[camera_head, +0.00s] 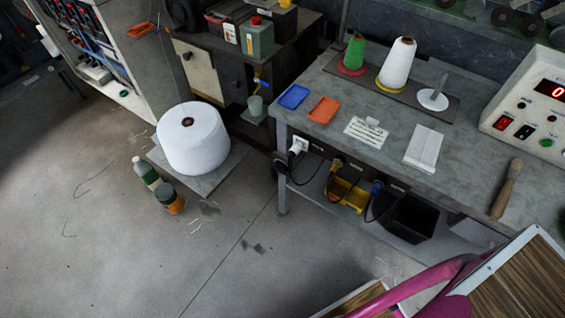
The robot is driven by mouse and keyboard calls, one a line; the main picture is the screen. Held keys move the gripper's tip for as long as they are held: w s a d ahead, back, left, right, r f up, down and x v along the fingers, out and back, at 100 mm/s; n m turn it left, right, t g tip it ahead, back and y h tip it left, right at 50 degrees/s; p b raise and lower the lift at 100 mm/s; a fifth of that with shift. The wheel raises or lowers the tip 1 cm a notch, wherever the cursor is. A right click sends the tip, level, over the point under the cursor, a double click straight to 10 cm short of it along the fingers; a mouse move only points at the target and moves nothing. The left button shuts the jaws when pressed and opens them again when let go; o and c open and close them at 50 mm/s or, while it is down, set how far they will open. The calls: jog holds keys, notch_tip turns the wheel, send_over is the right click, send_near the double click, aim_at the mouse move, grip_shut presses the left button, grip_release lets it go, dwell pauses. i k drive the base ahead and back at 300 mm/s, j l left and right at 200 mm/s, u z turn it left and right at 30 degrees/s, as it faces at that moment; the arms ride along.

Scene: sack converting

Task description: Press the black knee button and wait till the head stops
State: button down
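A dark round knob-like part (281,164) shows at the left front leg of the grey workbench (455,155), below the bench top. It may be the black knee button, but I cannot tell for sure at this size. A white plug-like fitting (298,146) sits just above and right of it. No moving head can be made out. A pale control box (530,112) with a lit red display, red switches and a green button stands at the bench's right end. My gripper is not in view.
A big white thread cone (193,140) stands on a floor board, with a bottle (146,172) and a jar (169,198) beside it. A yellow bin (346,194) and a black bin (412,217) sit under the bench. The floor at front left is mostly clear.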

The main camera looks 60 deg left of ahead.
aim_at(281, 167)
jog(key=k+l+u, duration=0.15)
jog(key=u, duration=2.35)
